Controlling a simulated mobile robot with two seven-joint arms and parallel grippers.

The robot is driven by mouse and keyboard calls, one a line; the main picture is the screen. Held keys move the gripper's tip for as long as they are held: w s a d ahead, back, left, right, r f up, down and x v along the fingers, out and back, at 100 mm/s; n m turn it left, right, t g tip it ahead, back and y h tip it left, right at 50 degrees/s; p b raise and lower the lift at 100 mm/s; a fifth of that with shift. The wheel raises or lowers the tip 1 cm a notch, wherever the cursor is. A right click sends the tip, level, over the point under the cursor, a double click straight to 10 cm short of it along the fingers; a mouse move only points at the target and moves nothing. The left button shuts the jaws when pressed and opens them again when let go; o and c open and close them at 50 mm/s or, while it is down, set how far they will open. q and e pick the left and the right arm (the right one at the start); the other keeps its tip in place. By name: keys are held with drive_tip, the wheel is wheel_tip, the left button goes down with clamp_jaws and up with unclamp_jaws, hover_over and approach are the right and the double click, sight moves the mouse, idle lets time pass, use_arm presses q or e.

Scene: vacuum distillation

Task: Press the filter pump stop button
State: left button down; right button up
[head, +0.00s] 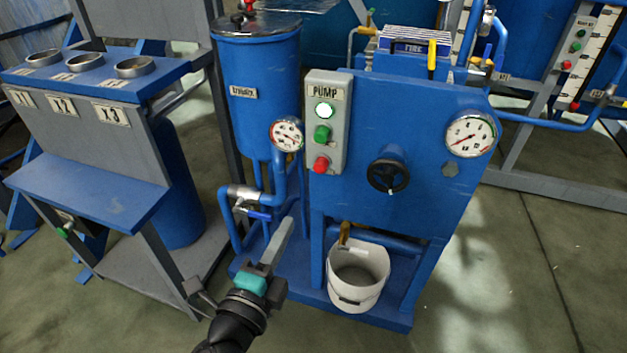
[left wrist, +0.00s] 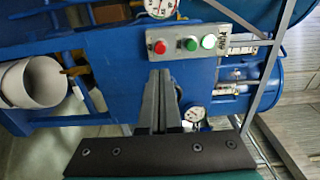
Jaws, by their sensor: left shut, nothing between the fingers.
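The grey pump control box (head: 340,150) is fixed to the upper left of the blue pump unit. It carries the label PUMP, a lit white lamp (head: 324,110), a green button (head: 322,133) and, lowest, a red button (head: 321,164). My left gripper (head: 288,224) is shut and empty, below and a little left of the red button, and apart from it. In the left wrist view, the shut fingers (left wrist: 160,74) point toward the box, with the red button (left wrist: 160,47) just beyond their tips. My right gripper is not in view.
A pressure gauge (head: 287,134) and blue pipe with a valve (head: 246,194) sit left of the box. A black handwheel (head: 388,175) stands out at its right. A white bucket (head: 358,275) is below. The space in front of the box looks clear.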

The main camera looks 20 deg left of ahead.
use_arm(q)
drive_tip(key=p, duration=0.1)
approach(316, 169)
drive_tip(key=w, duration=0.4)
drive_tip(key=shift+w+d, duration=0.1)
drive_tip(key=shift+w, duration=1.35)
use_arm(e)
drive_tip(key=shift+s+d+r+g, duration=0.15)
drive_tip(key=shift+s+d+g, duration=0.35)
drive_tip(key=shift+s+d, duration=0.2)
